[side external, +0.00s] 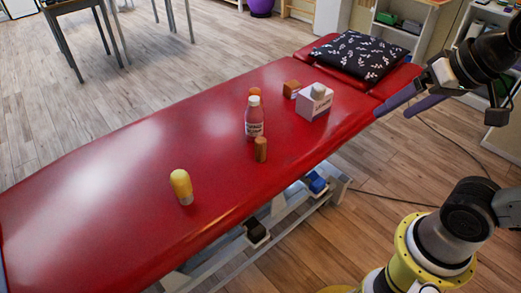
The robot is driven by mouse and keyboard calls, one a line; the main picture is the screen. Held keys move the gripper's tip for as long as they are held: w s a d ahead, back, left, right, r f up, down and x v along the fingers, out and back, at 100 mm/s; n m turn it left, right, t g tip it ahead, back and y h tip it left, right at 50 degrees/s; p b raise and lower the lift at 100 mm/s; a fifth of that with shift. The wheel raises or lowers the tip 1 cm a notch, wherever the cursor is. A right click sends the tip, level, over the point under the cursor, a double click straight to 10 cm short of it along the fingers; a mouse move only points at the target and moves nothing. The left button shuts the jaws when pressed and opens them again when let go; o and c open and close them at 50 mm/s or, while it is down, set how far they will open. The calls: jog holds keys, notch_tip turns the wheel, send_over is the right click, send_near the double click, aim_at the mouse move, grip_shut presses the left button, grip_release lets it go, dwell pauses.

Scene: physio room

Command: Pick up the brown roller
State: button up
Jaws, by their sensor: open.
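The brown roller (260,149) is a small cylinder standing upright on the red treatment table, near its front edge. It is just in front of a pink bottle (253,122); I cannot tell whether they touch. My gripper (394,111) has purple fingers, which are apart and empty. It is at the right, near the pillow end of the table, well away from the roller.
A yellow-capped bottle (181,186) stands left of the roller on the red table (110,150). A white carton (314,102), a brown block (291,89), an orange item (254,91) and a patterned pillow (360,55) are farther back. The table's left part is clear.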

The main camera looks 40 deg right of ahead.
jog(key=w+r+m, duration=0.5)
jog(key=w, duration=0.3)
jog(key=m+g, duration=0.4)
jog(key=m, duration=0.5)
send_over(261, 149)
jog(key=w+d, duration=0.1)
notch_tip(261, 149, down, 17)
jog(key=f+g, duration=0.1)
jog(key=f, duration=0.8)
jog(key=f+g, duration=0.1)
jog(key=f, duration=0.8)
jog(key=shift+w+f+n, duration=0.2)
jog(key=shift+n, duration=0.1)
jog(key=shift+w+d+f, duration=0.1)
jog(key=shift+f, duration=3.05)
grip_shut()
jog(key=shift+r, duration=0.1)
